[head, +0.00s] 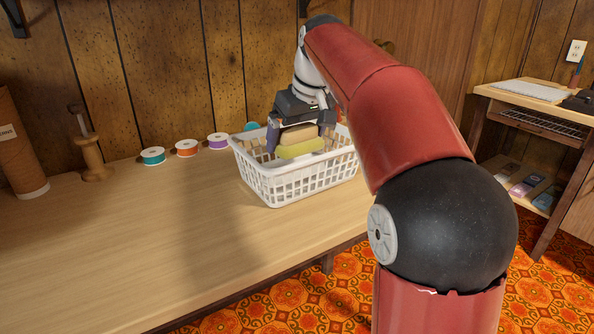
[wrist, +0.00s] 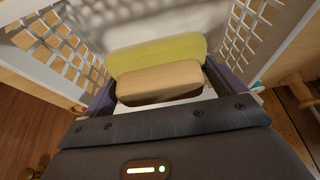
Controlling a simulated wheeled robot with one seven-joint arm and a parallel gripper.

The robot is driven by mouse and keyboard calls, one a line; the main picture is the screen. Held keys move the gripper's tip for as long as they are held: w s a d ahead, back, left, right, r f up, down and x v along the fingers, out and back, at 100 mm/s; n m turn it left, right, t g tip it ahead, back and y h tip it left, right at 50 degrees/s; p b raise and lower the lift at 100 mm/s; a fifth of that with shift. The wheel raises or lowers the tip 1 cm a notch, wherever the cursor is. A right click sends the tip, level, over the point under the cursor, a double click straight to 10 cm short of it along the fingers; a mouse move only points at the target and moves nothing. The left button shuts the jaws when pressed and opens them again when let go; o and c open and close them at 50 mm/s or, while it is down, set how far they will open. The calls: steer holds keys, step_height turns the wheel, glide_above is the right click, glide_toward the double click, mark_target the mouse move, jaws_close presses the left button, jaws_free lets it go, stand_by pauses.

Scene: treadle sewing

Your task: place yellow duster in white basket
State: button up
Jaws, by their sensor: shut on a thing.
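The white basket (head: 312,184) stands on the wooden table against the wall, and its lattice walls also show in the wrist view (wrist: 84,45). My gripper (head: 298,138) is inside the basket's opening, pointing down. It is shut on the yellow duster (head: 300,149), which has a tan wooden back (wrist: 160,82) and a yellow pad (wrist: 158,53). The duster sits between the two fingers, within the basket walls. Whether its underside touches the basket floor is hidden.
Three ribbon spools, teal (head: 152,156), orange (head: 186,148) and purple (head: 217,141), lie left of the basket. A wooden spindle (head: 92,158) and a brown cone or tube (head: 20,150) stand further left. The front of the table (head: 170,240) is clear.

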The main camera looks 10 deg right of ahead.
steer(key=shift+f+b, duration=0.55)
steer(key=shift+f, duration=2.45)
steer(key=shift+f, duration=0.1)
steer(key=o, duration=0.5)
steer(key=shift+f, duration=0.1)
steer(key=shift+o, duration=0.5)
steer(key=shift+r, duration=0.35)
steer(key=p+v, duration=0.2)
steer(key=v, duration=0.9)
steer(key=shift+r, duration=0.35)
steer(key=shift+s, duration=0.15)
